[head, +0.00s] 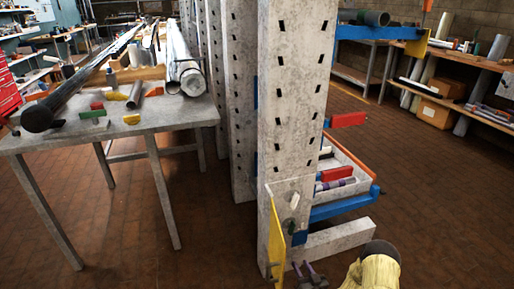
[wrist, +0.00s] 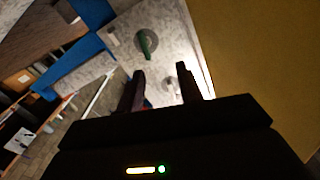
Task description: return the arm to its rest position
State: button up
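My gripper (wrist: 162,78) shows in the wrist view with its two dark fingers apart and nothing visibly held between them. Its fingers point toward a pale grey metal face (wrist: 178,45). A round grey fitting with a green bar (wrist: 146,43) across it sits on that face, beyond the fingertips and apart from them. In the head view, the pale mast (head: 292,110) stands upright, with small fittings (head: 293,201) low on its face. Dark purplish parts at the bottom edge of the head view may be my gripper, but I cannot tell for sure.
A yellow plate (head: 277,238) stands at the mast's lower left edge; a yellow surface (wrist: 262,65) fills the wrist view's right side. A blue bracket (head: 340,206) and tray lie right of the mast. A cluttered grey table (head: 165,115) stands left. Brick floor (head: 440,190) is clear at right.

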notch_tip(320, 180, up, 18)
jog(key=s+n+g+h, duration=0.15)
jog(key=g+h, duration=0.25)
jog(key=g, duration=0.4)
jog(key=s+a+r+m+g+h, duration=0.1)
jog(key=s+r+g, duration=0.1)
jog(key=s+r, duration=0.45)
jog(key=s+r+g, duration=0.2)
jog(key=s+r, duration=0.1)
jog(key=s, duration=0.6)
jog(key=s+a+r+m+g+h, duration=0.1)
jog(key=s+r+g, duration=0.25)
jog(key=s, duration=0.45)
notch_tip(320, 180, up, 35)
jog(key=p, duration=3.4)
jog(key=shift+s+d+t+p, duration=0.15)
jog(key=shift+t+p, duration=0.15)
jog(key=shift+t, duration=0.15)
